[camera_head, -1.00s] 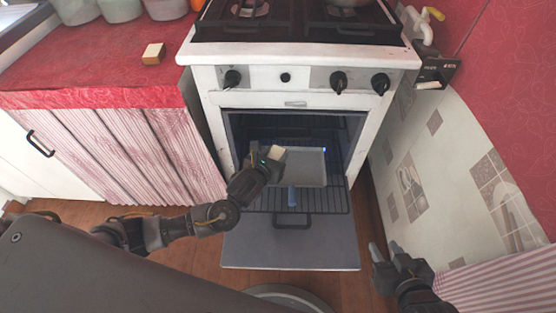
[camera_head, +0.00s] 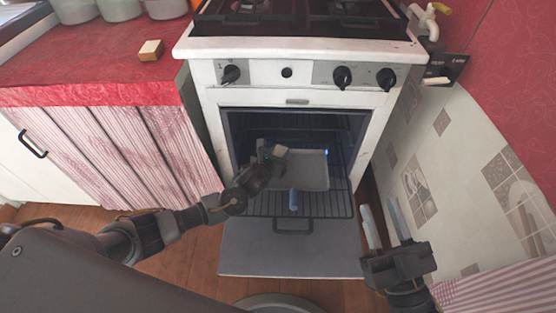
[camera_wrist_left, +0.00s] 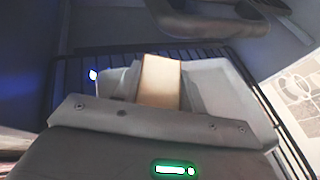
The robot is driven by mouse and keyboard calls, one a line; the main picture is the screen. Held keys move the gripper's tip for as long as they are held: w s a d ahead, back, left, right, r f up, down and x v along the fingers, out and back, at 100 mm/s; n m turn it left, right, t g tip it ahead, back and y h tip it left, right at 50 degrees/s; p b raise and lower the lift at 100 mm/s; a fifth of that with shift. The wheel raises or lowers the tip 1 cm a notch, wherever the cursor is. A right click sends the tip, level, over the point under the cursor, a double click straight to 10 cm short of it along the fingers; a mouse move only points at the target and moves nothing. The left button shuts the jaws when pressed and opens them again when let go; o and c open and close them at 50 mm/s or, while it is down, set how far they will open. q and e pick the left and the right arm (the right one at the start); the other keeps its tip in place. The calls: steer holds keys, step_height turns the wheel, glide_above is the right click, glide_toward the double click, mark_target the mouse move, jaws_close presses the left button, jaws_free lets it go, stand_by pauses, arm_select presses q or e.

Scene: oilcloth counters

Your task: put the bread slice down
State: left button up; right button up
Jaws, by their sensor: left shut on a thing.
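My left gripper (camera_head: 270,153) is inside the open oven, shut on a pale bread slice (camera_head: 281,150). The slice also shows in the left wrist view (camera_wrist_left: 160,82), standing up out of the jaws. A grey tray (camera_head: 312,178) lies on the oven rack, below and beside the slice. I cannot tell whether the slice touches the tray. My right gripper (camera_head: 384,222) is at the lower right, in front of the oven's right side, with its two fingers apart and nothing between them.
The oven door (camera_head: 290,248) is folded down, with the wire rack (camera_head: 325,208) pulled out above it. A blue-grey piece (camera_head: 293,199) shows at the tray's front. A small bread-coloured block (camera_head: 151,50) lies on the red counter (camera_head: 85,68). The stove walls enclose the left gripper.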

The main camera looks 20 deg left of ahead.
arm_select(q)
steer(key=shift+f, duration=0.9)
steer(key=shift+f+b, duration=0.3)
steer(key=shift+b, duration=0.05)
arm_select(e)
steer(key=shift+d+r+t+y, duration=0.4)
steer(key=shift+d+r+t, duration=0.4)
steer(key=shift+t, duration=0.3)
arm_select(q)
steer(key=shift+f, duration=0.15)
arm_select(e)
steer(key=shift+a, duration=0.1)
arm_select(q)
steer(key=o, duration=0.9)
steer(key=shift+o, duration=0.2)
arm_select(e)
steer(key=shift+r, duration=0.1)
